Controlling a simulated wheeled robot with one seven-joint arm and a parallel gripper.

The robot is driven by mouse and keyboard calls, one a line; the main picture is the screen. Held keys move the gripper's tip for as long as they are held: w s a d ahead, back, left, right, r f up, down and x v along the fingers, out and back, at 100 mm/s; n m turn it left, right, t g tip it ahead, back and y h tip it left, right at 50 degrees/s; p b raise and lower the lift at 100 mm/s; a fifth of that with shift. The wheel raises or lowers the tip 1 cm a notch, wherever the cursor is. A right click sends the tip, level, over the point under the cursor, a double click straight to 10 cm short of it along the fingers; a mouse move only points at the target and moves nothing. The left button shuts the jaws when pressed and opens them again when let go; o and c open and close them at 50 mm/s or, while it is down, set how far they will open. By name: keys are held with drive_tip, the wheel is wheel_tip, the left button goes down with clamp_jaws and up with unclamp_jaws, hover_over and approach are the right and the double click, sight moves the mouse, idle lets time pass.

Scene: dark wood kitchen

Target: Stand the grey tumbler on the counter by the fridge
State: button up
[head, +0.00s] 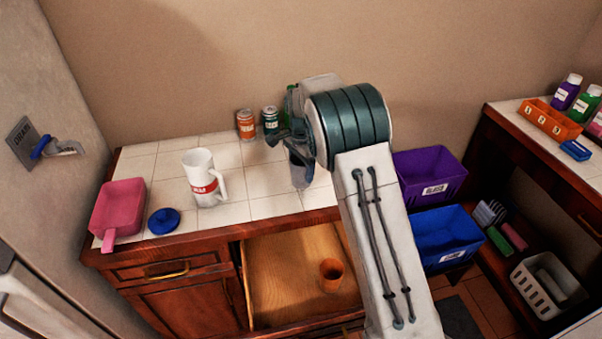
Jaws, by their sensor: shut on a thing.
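My gripper (288,140) is at the right part of the white tiled counter (260,180), partly hidden by my own wrist. It is shut on the grey tumbler (301,172), which looks upright. The tumbler's lower part shows below the fingers, over the tiles near the counter's right end. I cannot tell whether its base touches the tiles. A pale grey upright surface, perhaps the fridge, stands at the left edge of the view, beside the counter's left end.
On the counter are a pink pan (119,207), a blue lid (164,220), a white mug (203,178), an orange can (246,124) and a teal can (270,120). An open drawer (275,275) holds an orange cup (331,275). Purple (430,172) and blue (440,238) bins stand right.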

sight(302, 176)
drive_tip(key=shift+f+p, duration=0.4)
drive_tip(key=shift+f, duration=1.35)
drive_tip(key=shift+f, duration=0.15)
drive_tip(key=o, duration=1)
wheel_tip(302, 176, up, 12)
drive_tip(key=shift+d+r+b, duration=0.15)
drive_tip(key=shift+r+b, duration=0.1)
drive_tip(key=shift+b, duration=0.65)
